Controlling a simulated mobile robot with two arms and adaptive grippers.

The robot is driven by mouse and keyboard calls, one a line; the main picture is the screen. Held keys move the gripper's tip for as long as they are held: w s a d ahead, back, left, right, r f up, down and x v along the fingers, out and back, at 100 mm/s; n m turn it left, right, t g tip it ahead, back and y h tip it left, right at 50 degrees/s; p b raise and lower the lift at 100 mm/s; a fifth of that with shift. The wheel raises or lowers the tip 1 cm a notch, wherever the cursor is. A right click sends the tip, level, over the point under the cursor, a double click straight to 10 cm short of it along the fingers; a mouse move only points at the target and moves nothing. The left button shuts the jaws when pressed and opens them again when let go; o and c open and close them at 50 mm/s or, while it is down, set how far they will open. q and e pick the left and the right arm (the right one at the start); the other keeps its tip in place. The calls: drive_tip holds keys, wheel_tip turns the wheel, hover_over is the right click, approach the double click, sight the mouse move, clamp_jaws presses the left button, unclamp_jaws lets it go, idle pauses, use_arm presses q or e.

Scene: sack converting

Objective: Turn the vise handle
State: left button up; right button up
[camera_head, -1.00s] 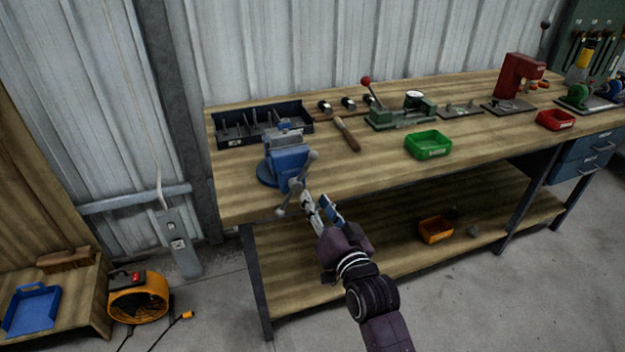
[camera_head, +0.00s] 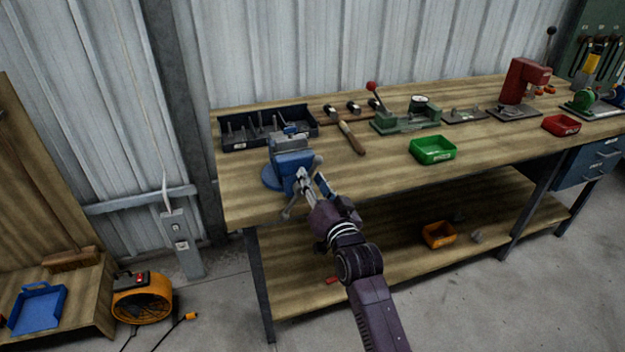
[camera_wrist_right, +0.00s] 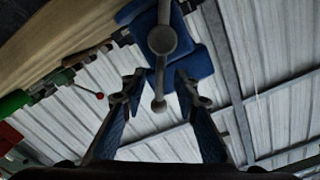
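The blue vise (camera_head: 290,165) stands at the front left corner of the workbench. Its grey handle (camera_head: 287,212) is a slanted bar with a ball at each end, on the vise's front. My right gripper (camera_head: 313,183) is in front of the handle, close to the vise screw. In the right wrist view the gripper (camera_wrist_right: 158,92) is open, with the two blue-padded fingers apart. The vise handle (camera_wrist_right: 159,85) extends between them, with a visible gap to either side. The blue vise body (camera_wrist_right: 196,60) lies just beyond the fingertips. My left gripper is not in view.
On the workbench (camera_head: 385,175) are a dark tool tray (camera_head: 237,140), a hammer (camera_head: 350,138), a green press (camera_head: 405,122) and a green bin (camera_head: 433,150). An orange bin (camera_head: 438,235) sits on the lower shelf. An orange fan (camera_head: 142,305) stands at the left.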

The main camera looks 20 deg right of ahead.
clamp_jaws()
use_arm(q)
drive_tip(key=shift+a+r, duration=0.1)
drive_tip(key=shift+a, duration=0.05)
use_arm(e)
drive_tip(key=shift+d, duration=0.15)
